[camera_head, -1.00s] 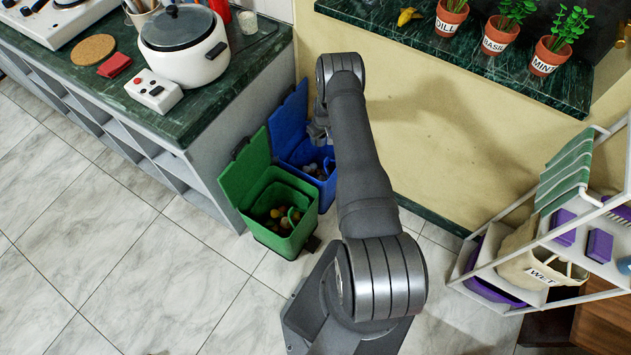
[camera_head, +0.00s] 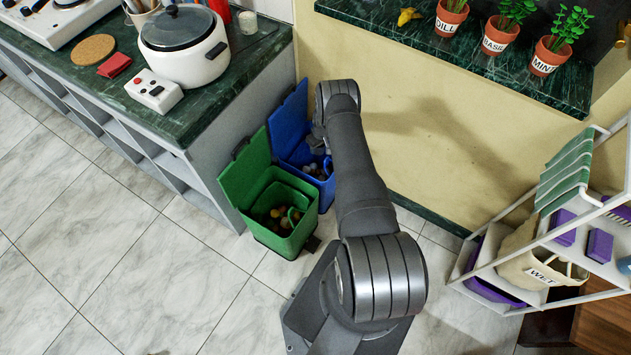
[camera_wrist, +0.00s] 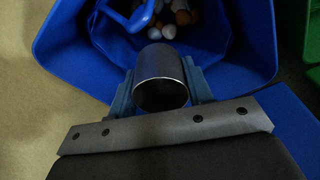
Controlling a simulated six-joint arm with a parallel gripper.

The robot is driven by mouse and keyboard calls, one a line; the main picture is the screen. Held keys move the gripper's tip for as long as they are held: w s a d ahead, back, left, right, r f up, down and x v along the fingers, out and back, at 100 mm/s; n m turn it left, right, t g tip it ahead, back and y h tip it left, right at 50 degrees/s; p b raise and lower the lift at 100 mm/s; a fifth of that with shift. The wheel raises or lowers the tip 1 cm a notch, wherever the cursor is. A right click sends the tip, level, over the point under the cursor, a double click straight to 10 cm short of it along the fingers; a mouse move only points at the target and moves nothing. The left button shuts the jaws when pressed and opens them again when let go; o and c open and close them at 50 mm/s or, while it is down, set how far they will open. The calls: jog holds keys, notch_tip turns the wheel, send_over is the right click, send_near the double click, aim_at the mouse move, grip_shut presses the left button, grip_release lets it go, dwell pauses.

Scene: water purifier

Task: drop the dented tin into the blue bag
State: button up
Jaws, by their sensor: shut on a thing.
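A metallic, open-ended tin (camera_wrist: 160,66) sits between my gripper's two fingers (camera_wrist: 159,84) in the wrist view. My gripper is shut on it, and no dent can be made out from here. The tin is over the opening of the blue bag (camera_wrist: 225,42), near its edge. Inside the bag are several small round white and brown things. In the head view the blue container (camera_head: 322,190) stands against the wall with its lid up. There, my arm hides the tin and most of my gripper (camera_head: 318,146).
A green bin (camera_head: 293,243) with its lid up and several small things inside stands left of the blue container. The counter (camera_head: 190,120) edge is to the left. A white rack (camera_head: 480,270) stands at the right. The floor at lower left is clear.

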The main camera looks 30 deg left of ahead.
jog(key=o, duration=1.1)
jog(key=shift+c, duration=0.2)
notch_tip(320, 180, up, 17)
jog(key=d, duration=0.2)
jog(key=shift+s+r, duration=0.15)
jog(key=shift+s, duration=0.25)
jog(key=f, duration=0.5)
jog(key=a+f, duration=0.1)
jog(key=f, duration=0.5)
jog(key=a+f, duration=0.1)
jog(key=f, duration=0.5)
jog(key=shift+w, duration=0.4)
